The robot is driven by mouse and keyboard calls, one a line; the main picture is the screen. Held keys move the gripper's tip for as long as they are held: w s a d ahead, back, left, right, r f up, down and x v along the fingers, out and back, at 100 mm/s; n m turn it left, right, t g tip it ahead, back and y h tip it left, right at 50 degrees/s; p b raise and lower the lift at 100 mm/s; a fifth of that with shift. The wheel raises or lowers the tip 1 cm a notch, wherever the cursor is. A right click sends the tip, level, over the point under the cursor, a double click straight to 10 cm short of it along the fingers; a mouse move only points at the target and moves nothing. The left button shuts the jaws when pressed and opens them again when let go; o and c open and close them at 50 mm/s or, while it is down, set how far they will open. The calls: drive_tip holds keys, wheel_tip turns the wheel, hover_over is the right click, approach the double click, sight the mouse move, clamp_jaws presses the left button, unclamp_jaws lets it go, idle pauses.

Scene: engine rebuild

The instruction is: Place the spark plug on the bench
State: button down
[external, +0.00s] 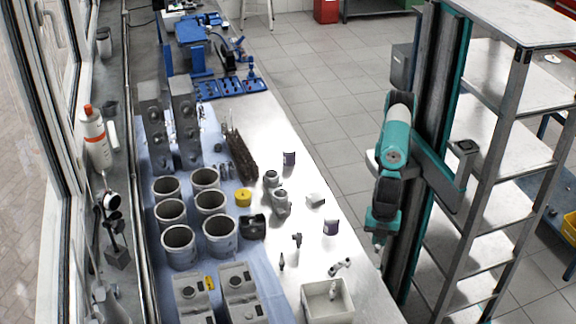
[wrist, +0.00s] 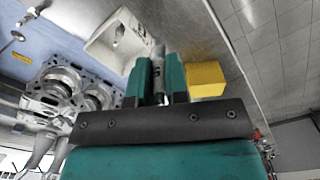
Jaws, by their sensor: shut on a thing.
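My gripper (external: 380,236) hangs in the air at the right of the bench (external: 370,296), beside its long edge in the external view. In the wrist view my gripper (wrist: 159,80) has its two teal fingers shut on the spark plug (wrist: 158,62), a slim grey metal piece standing between them. Its lower part is hidden by the fingers and the dark crossbar. In the external view the plug is too small to make out clearly. The bench top is pale bare metal along its right side, with a blue mat on the left.
A white tray (external: 318,312) with a small part inside stands at the bench's near end. Cylinder liners (external: 179,243), engine blocks and small parts crowd the left and middle. A steel shelf (external: 480,290) stands to the right. A yellow block-like thing (wrist: 206,78) shows beside my fingers.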

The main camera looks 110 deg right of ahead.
drive_tip(key=shift+w+d+r, duration=0.1)
drive_tip(key=shift+r, duration=0.2)
drive_tip(key=w+d+m, duration=0.4)
drive_tip(key=w+d, duration=1.4)
drive_tip(key=w, duration=0.1)
drive_tip(key=w+d+m, duration=0.2)
drive_tip(key=w+d, duration=0.1)
drive_tip(key=d, duration=0.9)
drive_tip(key=w+d+m, duration=0.2)
drive_tip(key=d, duration=1.1)
drive_tip(key=w+d+m, duration=0.2)
drive_tip(key=w+d, duration=0.1)
drive_tip(key=d, duration=0.9)
drive_tip(key=s+d+m, duration=0.2)
drive_tip(key=s+d, duration=0.4)
drive_tip(key=d, duration=0.5)
drive_tip(key=s+d+m, duration=0.2)
drive_tip(key=s+d, duration=0.3)
drive_tip(key=d, duration=0.7)
drive_tip(key=s+d+m, duration=0.2)
drive_tip(key=s+d, duration=0.4)
drive_tip(key=d, duration=0.5)
drive_tip(key=shift+s+d+f+p, duration=0.15)
drive_tip(key=shift+f+p, duration=0.6)
drive_tip(key=shift+f, duration=4.2)
drive_tip(key=shift+s+a+f+p, duration=0.15)
drive_tip(key=shift+f+p, duration=0.55)
drive_tip(key=shift+f, duration=4.25)
